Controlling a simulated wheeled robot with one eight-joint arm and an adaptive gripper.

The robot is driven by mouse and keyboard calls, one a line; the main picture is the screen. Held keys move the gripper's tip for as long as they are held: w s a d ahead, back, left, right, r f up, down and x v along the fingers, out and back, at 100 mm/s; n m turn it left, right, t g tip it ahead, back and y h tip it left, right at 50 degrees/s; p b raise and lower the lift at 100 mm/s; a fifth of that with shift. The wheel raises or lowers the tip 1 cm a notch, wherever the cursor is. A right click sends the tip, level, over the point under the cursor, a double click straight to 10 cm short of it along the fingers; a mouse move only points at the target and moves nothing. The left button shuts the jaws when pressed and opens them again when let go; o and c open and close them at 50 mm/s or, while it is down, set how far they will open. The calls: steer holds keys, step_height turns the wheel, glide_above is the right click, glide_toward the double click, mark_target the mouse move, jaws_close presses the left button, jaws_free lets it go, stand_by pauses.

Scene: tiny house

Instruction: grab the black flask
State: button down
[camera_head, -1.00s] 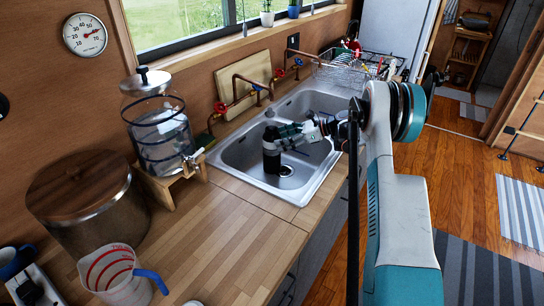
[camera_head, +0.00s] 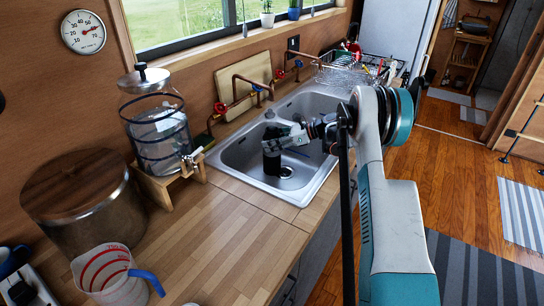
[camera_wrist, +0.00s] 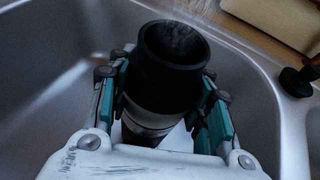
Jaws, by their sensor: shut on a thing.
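The black flask (camera_wrist: 170,62) is upright between my gripper's two fingers in the wrist view, with its dark round top facing the camera. A pale band and a metallic part show lower on it. My gripper (camera_wrist: 166,112) is shut on it, with a teal pad on each side. In the head view the flask (camera_head: 271,157) is a dark cylinder in the near sink basin (camera_head: 240,158), with my gripper (camera_head: 275,144) at its upper part. I cannot tell whether its base touches the basin floor.
Copper taps (camera_head: 233,103) and a cutting board (camera_head: 243,82) stand behind the sink. A glass dispenser (camera_head: 156,125) stands at left. A dish rack (camera_head: 345,70) is beyond. The wooden counter (camera_head: 215,225) in front is mostly clear.

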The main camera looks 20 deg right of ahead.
steer(key=shift+r, duration=0.2)
stand_by(0.3)
step_height(320, 180, up, 9)
steer(key=p, duration=0.3)
steer(key=shift+r, duration=0.2)
stand_by(0.6)
steer(key=shift+r, duration=0.1)
